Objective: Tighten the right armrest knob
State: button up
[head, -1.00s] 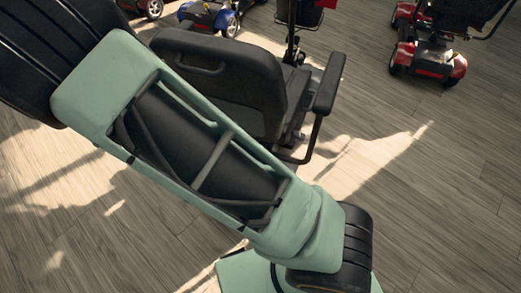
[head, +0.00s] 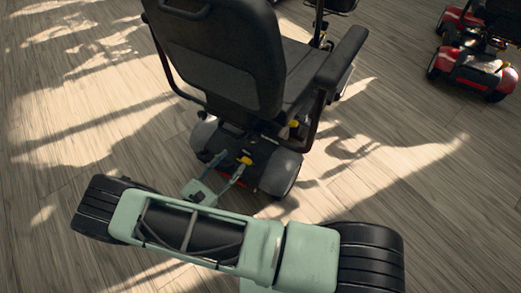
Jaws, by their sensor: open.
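The black scooter seat shows from behind, with its backrest (head: 222,65) at the upper middle. The right armrest (head: 343,56) juts out on the right side, its dark bracket (head: 318,122) curving down below. A small yellow-orange part (head: 293,125) shows low beside the seat base; I cannot tell whether it is the armrest knob. My gripper (head: 231,162) is open, low behind the scooter's rear cover, its two thin fingers apart. It is below and left of the armrest and appears empty. Whether it touches the cover is unclear.
My green and black arm crosses the bottom of the view. A red scooter (head: 476,68) stands at the upper right. The wooden floor (head: 430,190) to the right is clear.

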aim_at(250, 141)
jog(key=shift+n+t+y, duration=0.4)
jog(key=shift+n+y, duration=0.1)
jog(key=shift+n, duration=0.1)
jog(key=x, duration=0.3)
jog(key=f+b+x, duration=0.1)
jog(key=x, duration=0.3)
jog(key=f+b+x, duration=0.1)
jog(key=x, duration=0.2)
jog(key=shift+w+d+f, duration=0.15)
jog(key=shift+w+f, duration=0.05)
jog(key=shift+w, duration=0.1)
jog(key=shift+c, duration=0.3)
jog(key=c, duration=1.1)
